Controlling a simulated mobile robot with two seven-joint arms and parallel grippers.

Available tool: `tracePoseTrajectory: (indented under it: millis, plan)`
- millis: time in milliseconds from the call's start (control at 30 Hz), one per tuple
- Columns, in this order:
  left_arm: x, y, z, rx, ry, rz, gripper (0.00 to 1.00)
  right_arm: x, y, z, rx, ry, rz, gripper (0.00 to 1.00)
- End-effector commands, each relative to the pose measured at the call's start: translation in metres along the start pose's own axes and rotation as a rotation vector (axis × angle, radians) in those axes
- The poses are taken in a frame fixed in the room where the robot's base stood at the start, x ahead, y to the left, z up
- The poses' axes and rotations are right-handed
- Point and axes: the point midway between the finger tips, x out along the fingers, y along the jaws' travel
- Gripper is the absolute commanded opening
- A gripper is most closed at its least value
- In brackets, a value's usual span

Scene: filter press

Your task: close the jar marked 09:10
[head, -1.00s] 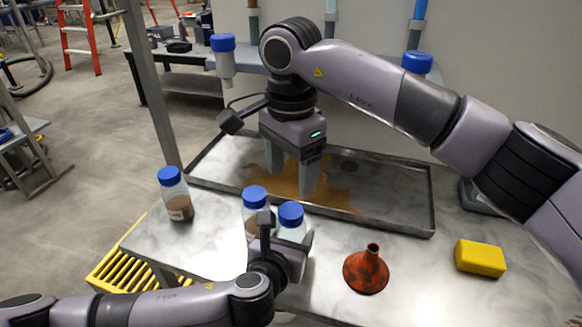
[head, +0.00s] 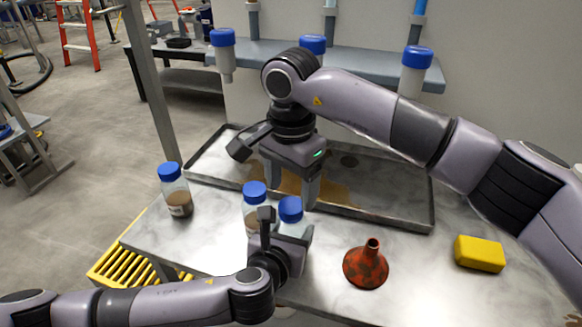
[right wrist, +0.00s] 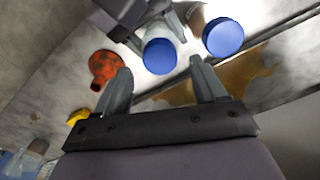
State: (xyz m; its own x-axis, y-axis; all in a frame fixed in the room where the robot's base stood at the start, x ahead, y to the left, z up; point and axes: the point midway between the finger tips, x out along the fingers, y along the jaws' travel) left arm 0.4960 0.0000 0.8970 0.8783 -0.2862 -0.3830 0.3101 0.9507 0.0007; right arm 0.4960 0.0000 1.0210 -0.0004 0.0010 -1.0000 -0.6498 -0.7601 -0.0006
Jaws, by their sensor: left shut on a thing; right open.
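Three clear jars with blue lids and brown contents stand at the front: a left jar (head: 177,198), a middle jar (head: 249,216) and a right jar (head: 297,229). No 09:10 mark is legible. My left gripper (head: 277,226) is shut on the right jar, whose blue lid (head: 290,209) is on top; how tightly it sits cannot be told. My right gripper (head: 291,192) is open and empty, pointing down just behind and above the jars. In the right wrist view, the right jar's lid (right wrist: 160,56) shows between its fingertips, and the middle jar's lid (right wrist: 222,37) is beside it.
A metal tray (head: 433,205) with a brown spill (head: 335,192) lies behind the jars. A rusty red funnel (head: 366,266) and yellow sponge (head: 479,254) are to the right. A yellow grate (head: 128,270) is at the left edge.

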Motion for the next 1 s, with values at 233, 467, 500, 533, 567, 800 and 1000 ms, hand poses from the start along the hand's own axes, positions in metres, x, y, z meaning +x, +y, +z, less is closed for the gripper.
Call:
tracePoseTrajectory:
  millis: [233, 467, 500, 533, 567, 800, 1000]
  plan:
    - [0.000, 0.000, 0.000, 0.000, 0.001, 0.000, 0.00, 0.030, 0.000, 0.000, 0.000, 0.000, 0.001, 0.71]
    - [0.000, 0.000, 0.000, 0.000, 0.001, 0.000, 0.00, 0.036, 0.000, 0.000, 0.000, 0.001, 0.001, 0.71]
    - [0.000, 0.000, 0.000, 0.000, 0.001, 0.000, 0.00, 0.036, 0.000, 0.000, 0.000, 0.001, 0.001, 0.71]
    - [0.000, 0.000, 0.000, 0.000, 0.001, 0.000, 0.00, 0.036, 0.000, 0.000, 0.000, 0.001, 0.001, 0.71]
    - [0.000, 0.000, 0.000, 0.000, 0.001, 0.000, 0.00, 0.036, 0.000, 0.000, 0.000, 0.001, 0.001, 0.71]
    - [0.000, 0.000, 0.000, 0.000, 0.001, 0.000, 0.00, 0.036, 0.000, 0.000, 0.000, 0.001, 0.000, 0.12]
    - [0.000, 0.000, 0.000, 0.000, 0.001, 0.001, 0.00, 0.035, 0.000, 0.000, 0.044, 0.002, 0.000, 0.11]
